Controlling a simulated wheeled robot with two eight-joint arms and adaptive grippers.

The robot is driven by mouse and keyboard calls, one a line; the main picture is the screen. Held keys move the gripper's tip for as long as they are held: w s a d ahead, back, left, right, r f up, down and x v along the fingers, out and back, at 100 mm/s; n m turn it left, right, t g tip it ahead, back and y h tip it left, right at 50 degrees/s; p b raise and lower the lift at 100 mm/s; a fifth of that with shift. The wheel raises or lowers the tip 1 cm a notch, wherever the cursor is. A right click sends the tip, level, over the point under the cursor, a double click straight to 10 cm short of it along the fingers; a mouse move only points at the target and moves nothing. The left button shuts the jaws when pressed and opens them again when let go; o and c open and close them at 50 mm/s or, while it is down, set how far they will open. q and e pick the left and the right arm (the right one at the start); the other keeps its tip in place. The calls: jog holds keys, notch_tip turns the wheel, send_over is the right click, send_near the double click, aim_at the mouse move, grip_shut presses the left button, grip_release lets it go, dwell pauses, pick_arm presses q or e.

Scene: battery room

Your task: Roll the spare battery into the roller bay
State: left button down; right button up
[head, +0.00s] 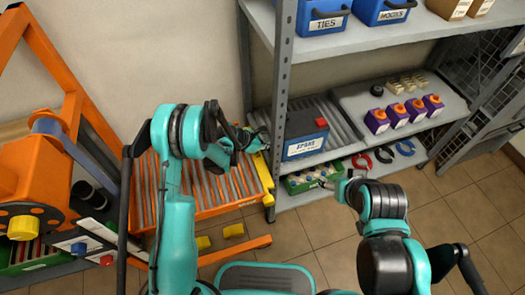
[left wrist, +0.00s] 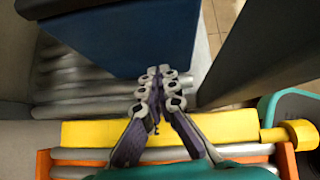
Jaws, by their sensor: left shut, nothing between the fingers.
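The spare battery (head: 302,147), a dark blue box with a white "SPARE" label and a red part on top, stands on the grey shelf rollers (head: 338,112). The roller bay (head: 190,195), an orange frame with grey rollers, stands to its left. A yellow bar (head: 262,172) lies along the bay's edge facing the shelf. My left gripper (head: 257,140) is shut and empty, over this edge, left of the battery. In the left wrist view its fingertips (left wrist: 163,80) are close to the battery's lower edge (left wrist: 125,40); contact is unclear. My right gripper (head: 338,186) is low in front of the shelf; its fingers are unclear.
A grey shelf post (head: 282,75) rises near the battery's left side. A green tray (head: 310,178) and coloured rings (head: 383,155) lie below. Purple and orange parts (head: 405,112) stand to the right. An orange machine (head: 35,175) is at the left. The tiled floor in front shows free room.

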pick_arm(q)
jog(key=shift+w+d, duration=0.15)
jog(key=shift+d, duration=0.15)
pick_arm(e)
jog(key=shift+f, duration=0.15)
